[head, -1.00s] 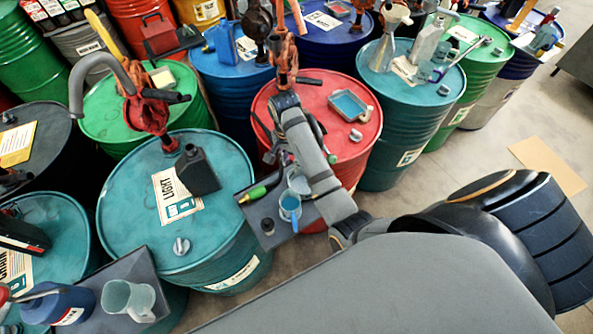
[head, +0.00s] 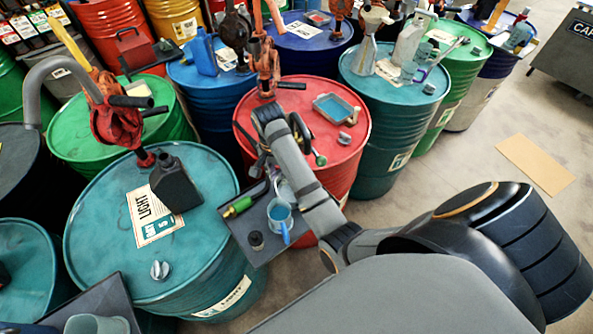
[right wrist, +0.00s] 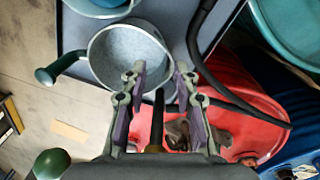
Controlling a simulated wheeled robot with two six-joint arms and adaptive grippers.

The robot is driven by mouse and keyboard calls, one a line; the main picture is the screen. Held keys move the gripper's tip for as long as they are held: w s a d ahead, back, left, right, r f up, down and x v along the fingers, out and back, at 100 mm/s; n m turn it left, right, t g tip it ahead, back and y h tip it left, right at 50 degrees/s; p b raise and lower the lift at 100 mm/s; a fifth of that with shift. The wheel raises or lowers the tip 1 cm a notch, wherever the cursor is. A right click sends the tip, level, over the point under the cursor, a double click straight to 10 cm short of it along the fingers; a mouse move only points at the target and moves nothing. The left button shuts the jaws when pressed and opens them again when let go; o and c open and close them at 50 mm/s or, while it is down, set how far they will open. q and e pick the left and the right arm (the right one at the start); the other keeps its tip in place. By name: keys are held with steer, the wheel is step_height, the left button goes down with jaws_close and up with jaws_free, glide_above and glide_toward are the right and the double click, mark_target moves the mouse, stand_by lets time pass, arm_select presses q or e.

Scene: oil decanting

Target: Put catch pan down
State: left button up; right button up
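The catch pan, taken to be the round grey pan (right wrist: 130,55), sits below my right gripper in the right wrist view, with its dark green handle end (right wrist: 45,75) pointing left. It appears to rest on the dark grey tray (right wrist: 190,20). In the head view the pan (head: 283,188) is mostly hidden behind my right arm, and its green handle end (head: 320,159) shows right of the arm. My right gripper (right wrist: 160,74) is open, its fingers apart near the pan's rim; I cannot tell whether they touch it. My left gripper is out of view.
A jug of blue liquid (head: 280,215), a green-handled tool (head: 238,206) and a small dark cap (head: 256,240) crowd the tray. A red drum (head: 345,170) with a shallow blue-filled pan (head: 333,107) stands behind. A teal drum (head: 110,235) stands left. Floor is open right.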

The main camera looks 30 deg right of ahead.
mark_target(280, 184)
step_height(280, 184, down, 4)
steer(key=b, duration=0.3)
steer(key=shift+w+d, duration=0.1)
steer(key=shift+d, duration=0.05)
step_height(280, 184, down, 2)
steer(key=shift+w, duration=0.1)
jaws_close()
